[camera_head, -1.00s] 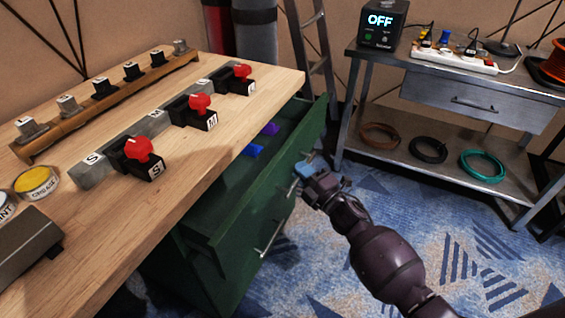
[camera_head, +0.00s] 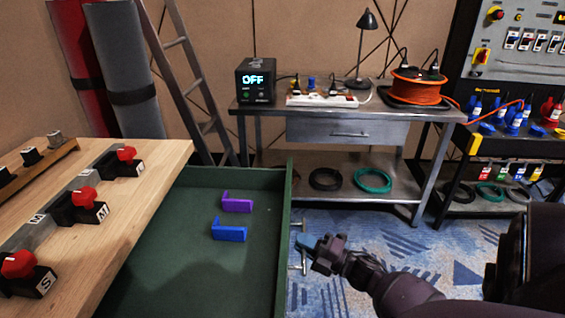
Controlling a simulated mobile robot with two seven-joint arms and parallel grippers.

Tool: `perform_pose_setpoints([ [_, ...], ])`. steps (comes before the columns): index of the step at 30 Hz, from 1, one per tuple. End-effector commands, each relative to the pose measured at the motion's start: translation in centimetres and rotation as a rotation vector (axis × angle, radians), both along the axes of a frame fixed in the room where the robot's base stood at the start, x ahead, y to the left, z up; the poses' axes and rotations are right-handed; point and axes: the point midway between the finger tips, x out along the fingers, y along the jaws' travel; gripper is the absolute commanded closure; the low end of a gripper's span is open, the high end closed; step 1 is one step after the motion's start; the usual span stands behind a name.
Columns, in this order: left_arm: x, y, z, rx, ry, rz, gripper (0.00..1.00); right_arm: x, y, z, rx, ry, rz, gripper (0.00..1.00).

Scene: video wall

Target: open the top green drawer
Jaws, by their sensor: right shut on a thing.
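The top green drawer (camera_head: 180,255) is pulled well out from under the wooden worktop (camera_head: 120,215). A purple bracket-shaped piece (camera_head: 237,206) and a blue one (camera_head: 229,236) lie inside it. The drawer's front panel (camera_head: 286,215) is seen nearly from above, at the right of its tray. My right gripper (camera_head: 306,246) is at the outer side of this front panel, shut on the drawer's metal handle (camera_head: 304,264). The gripper's tips partly hide the handle. My left gripper is not in view.
A metal bench (camera_head: 345,112) with a small drawer stands behind, carrying an OFF display box (camera_head: 256,80), a power strip and an orange cable reel (camera_head: 415,90). A ladder (camera_head: 185,75) leans at the back. Blue patterned carpet (camera_head: 420,245) is open floor on the right.

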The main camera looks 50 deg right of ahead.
Motion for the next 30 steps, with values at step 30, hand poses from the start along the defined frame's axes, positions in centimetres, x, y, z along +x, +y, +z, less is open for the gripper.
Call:
perform_pose_setpoints([
  [30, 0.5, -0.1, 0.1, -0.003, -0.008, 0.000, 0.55, -1.9, -1.5, 0.0, 0.000, 0.000, 0.001, 0.63],
])
